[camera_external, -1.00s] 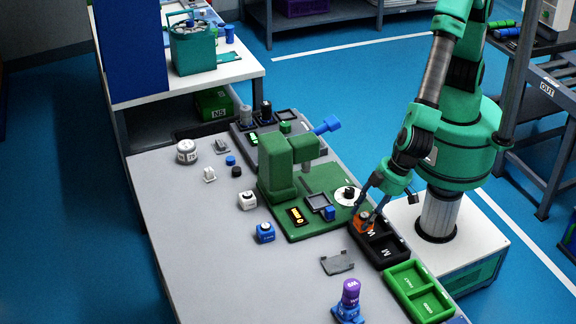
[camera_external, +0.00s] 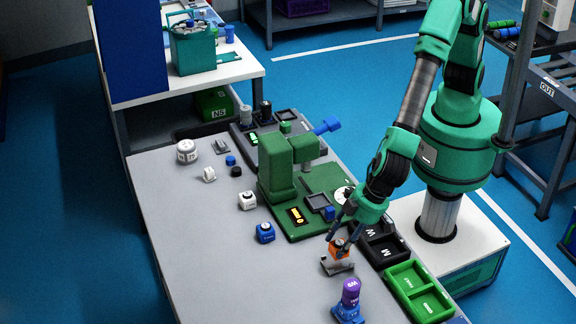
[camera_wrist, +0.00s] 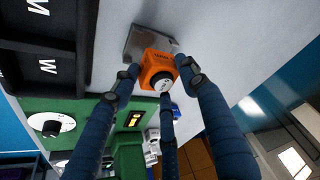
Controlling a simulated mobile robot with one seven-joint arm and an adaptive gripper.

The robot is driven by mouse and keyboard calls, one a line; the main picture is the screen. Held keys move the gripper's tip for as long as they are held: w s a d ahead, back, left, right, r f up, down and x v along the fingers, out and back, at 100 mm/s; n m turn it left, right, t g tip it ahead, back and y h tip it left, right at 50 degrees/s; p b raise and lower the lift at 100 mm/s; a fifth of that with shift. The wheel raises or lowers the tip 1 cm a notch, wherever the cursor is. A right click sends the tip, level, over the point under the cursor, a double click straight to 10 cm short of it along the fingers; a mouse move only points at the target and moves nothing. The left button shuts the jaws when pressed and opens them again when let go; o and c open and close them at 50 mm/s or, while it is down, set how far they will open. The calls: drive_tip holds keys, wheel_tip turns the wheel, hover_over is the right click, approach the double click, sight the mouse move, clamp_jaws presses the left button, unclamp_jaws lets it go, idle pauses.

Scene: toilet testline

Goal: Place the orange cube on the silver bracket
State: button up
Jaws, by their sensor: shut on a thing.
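The orange cube (camera_external: 338,247) is between the fingers of my gripper (camera_external: 341,238), which is shut on it. In the wrist view the cube (camera_wrist: 158,66) shows a dark round knob with a white top, with my gripper's blue fingers (camera_wrist: 160,80) around it. The silver bracket (camera_external: 338,267) lies on the grey table directly below the cube. In the wrist view the bracket (camera_wrist: 150,42) shows behind the cube. I cannot tell whether the cube touches the bracket.
The black tray (camera_external: 398,251) marked W and M is right of the bracket. The green two-part tray (camera_external: 420,290) is further front. A blue holder with a purple piece (camera_external: 350,293) stands in front of the bracket. The green press (camera_external: 285,165) stands behind.

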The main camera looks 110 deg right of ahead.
idle(0.3)
drive_tip(key=shift+f+b, duration=0.45)
drive_tip(key=shift+f, duration=1.25)
drive_tip(key=shift+f, duration=0.15)
drive_tip(key=o, duration=1.2)
drive_tip(key=shift+r, duration=0.2)
drive_tip(key=shift+s+a+r, duration=0.1)
drive_tip(key=shift+r, duration=0.25)
drive_tip(key=p+v, duration=0.2)
drive_tip(key=v, duration=0.9)
